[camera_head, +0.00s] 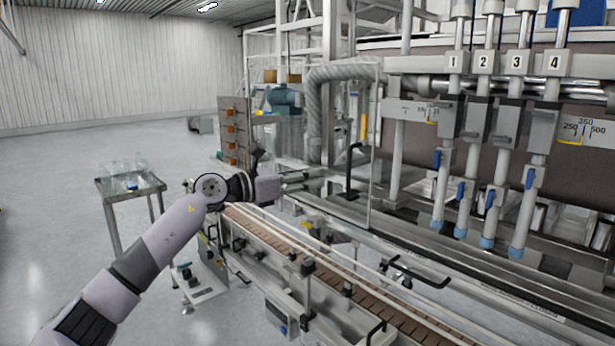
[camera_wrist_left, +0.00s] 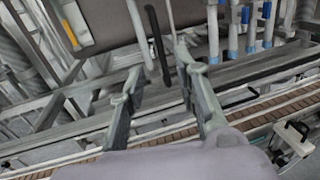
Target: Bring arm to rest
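My right arm and gripper are in neither view.
A slatted conveyor (camera_head: 330,275) with rails runs below the arm. The filling machine, with several numbered nozzles (camera_head: 520,215), stands at right. A black handle (camera_wrist_left: 159,45) shows beyond the fingers. A small metal table (camera_head: 152,188) holds clear bottles at left. Open floor (camera_head: 50,220) lies further left.

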